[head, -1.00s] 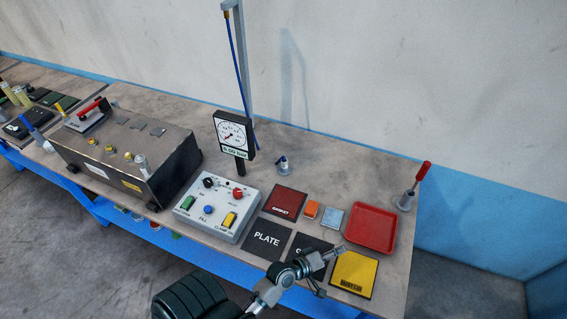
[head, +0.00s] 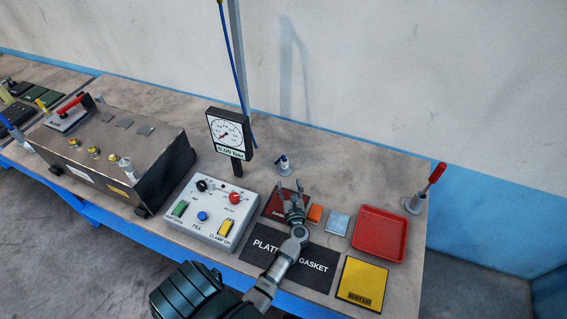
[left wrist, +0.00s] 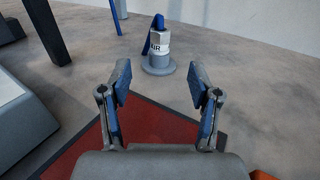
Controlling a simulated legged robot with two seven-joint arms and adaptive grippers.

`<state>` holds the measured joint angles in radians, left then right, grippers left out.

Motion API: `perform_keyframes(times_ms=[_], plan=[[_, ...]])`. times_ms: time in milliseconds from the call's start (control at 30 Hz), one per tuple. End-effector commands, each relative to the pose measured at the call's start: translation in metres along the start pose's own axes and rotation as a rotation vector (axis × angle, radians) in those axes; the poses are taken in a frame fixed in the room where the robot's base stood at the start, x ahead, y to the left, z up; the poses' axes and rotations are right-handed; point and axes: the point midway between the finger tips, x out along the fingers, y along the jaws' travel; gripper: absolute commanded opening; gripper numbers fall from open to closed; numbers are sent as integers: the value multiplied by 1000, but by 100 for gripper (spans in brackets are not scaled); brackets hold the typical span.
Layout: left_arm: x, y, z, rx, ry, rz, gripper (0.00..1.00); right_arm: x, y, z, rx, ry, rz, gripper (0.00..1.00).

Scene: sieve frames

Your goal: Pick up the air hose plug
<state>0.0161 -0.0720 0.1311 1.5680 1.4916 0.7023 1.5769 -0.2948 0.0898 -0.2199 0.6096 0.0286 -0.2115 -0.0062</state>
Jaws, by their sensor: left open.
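The air hose plug (head: 283,161) stands on a small round grey base at the back of the bench, behind the red gasket mat. In the left wrist view the plug shows beyond and between the open fingertips (left wrist: 162,85). My right gripper is not in view.
The gauge (head: 228,133) on its dark post and the control box (head: 208,214) stand left of the plug. A red tray (head: 380,233), orange block (head: 315,213) and light blue block (head: 337,223) lie to the right. Bench around the plug is clear.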

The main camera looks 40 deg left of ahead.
Motion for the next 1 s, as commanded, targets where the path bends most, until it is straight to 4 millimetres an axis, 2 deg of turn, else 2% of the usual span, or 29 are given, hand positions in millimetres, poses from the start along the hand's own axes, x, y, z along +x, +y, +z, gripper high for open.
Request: perform_keyframes(times_ms=[100, 200, 433, 700, 967, 1000], plan=[[29, 1, 2, 3, -2, -1, 62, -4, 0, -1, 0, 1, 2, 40], [46, 3, -1, -1, 1, -2, 62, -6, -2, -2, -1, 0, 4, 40], [66, 5, -2, -2, 3, -1, 62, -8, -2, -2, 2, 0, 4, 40], [104, 2, -1, 1, 1, -1, 62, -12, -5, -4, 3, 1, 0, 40], [106, 1, -1, 0, 0, -1, 62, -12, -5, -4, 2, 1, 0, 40], [106, 2, -1, 0, 0, -1, 60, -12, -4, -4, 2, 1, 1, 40]])
